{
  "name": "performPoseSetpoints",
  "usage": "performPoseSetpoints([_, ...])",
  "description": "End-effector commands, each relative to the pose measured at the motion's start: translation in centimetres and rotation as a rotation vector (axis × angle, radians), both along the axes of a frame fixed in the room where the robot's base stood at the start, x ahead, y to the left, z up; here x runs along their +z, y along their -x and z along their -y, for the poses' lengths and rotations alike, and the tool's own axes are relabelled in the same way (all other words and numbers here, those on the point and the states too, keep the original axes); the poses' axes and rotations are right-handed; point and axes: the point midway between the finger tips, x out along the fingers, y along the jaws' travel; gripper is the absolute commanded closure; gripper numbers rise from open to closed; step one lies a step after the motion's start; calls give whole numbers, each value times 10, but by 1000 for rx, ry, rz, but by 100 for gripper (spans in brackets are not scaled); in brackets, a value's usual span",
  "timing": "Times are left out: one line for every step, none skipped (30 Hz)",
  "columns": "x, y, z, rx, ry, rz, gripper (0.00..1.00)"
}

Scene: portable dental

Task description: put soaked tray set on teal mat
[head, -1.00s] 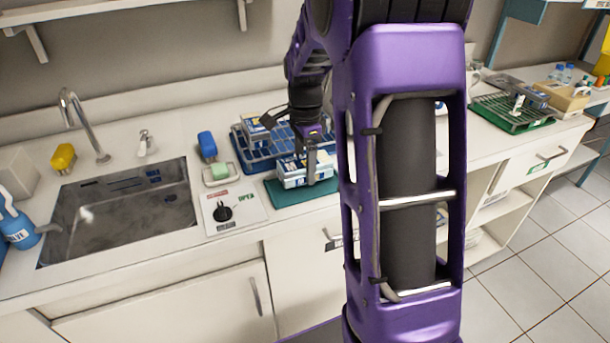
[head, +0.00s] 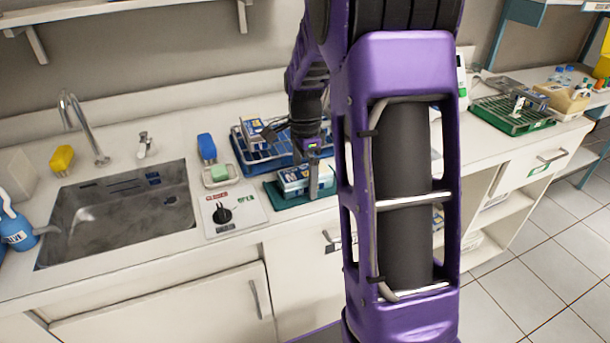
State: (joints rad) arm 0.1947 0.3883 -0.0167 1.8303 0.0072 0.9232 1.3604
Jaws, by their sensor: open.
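The tray set (head: 294,181), a small box with white and blue sides, sits on the teal mat (head: 283,200) near the front edge of the counter. The mat shows around its left and front sides. My gripper (head: 312,182) is open at the right part of the tray set, pointing down, with a finger in front of its near side. The far finger is hidden, and I cannot tell whether the fingers touch the set.
A blue rack (head: 255,160) with another white and blue box stands behind the mat. A sign with a black knob (head: 235,210), a soap dish (head: 218,175), a blue bottle (head: 207,147) and the sink (head: 120,215) are to the left. A green rack (head: 510,115) stands far right.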

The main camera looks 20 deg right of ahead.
Motion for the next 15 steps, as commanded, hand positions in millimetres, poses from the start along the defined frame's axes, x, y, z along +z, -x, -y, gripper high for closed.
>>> performPoseSetpoints([1, 0, 0, 0, 0, 0, 2])
performPoseSetpoints([3, 0, 0, 0, 0, 1, 2])
performPoseSetpoints([6, 0, 0, 0, 0, 1, 2])
performPoseSetpoints([8, -1, 0, 1, 1, 2, 2])
performPoseSetpoints([12, -1, 0, 0, 1, 3, 2])
performPoseSetpoints([18, -1, 0, 0, 1, 3, 2])
performPoseSetpoints([23, -1, 0, 0, 1, 3, 2])
performPoseSetpoints([29, -1, 0, 0, 1, 5, 2])
performPoseSetpoints([38, -1, 0, 0, 1, 5, 2])
performPoseSetpoints([45, -1, 0, 1, 1, 5, 2])
performPoseSetpoints([52, -1, 0, 1, 1, 5, 2])
performPoseSetpoints([61, -1, -1, 1, 1, 5, 2])
performPoseSetpoints([68, -1, -1, 1, 1, 5, 2])
performPoseSetpoints([74, -1, 0, 1, 1, 5, 2])
performPoseSetpoints([82, -1, 0, 1, 0, 3, 2])
